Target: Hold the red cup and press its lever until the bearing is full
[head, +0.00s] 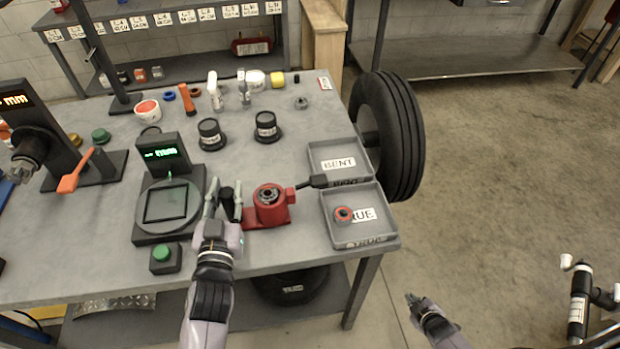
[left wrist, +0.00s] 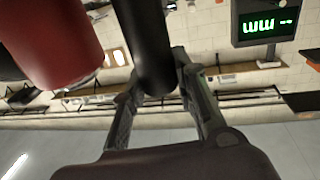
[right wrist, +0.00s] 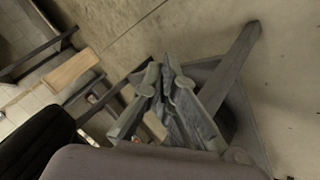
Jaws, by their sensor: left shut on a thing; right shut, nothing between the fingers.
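The red cup (head: 270,207) stands on the table on a red base, with a round metal bearing (head: 268,194) in its top. A dark lever (head: 313,182) sticks out from its right side towards the trays. My left gripper (head: 225,192) is just left of the cup, shut on an upright black handle (head: 227,207). In the left wrist view the black handle (left wrist: 148,50) is between the fingers and the red cup (left wrist: 50,45) is beside it. My right gripper (head: 411,298) is shut and empty, off the table over the floor; its closed fingers (right wrist: 160,75) show in the right wrist view.
A tray marked BENT (head: 338,148) and a front tray (head: 358,238) holding a red-ringed part (head: 343,214) stand at the table's right edge. A gauge with a round plate (head: 145,228) and green button (head: 162,254) is left. A tyre (head: 395,130) stands beyond the right edge.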

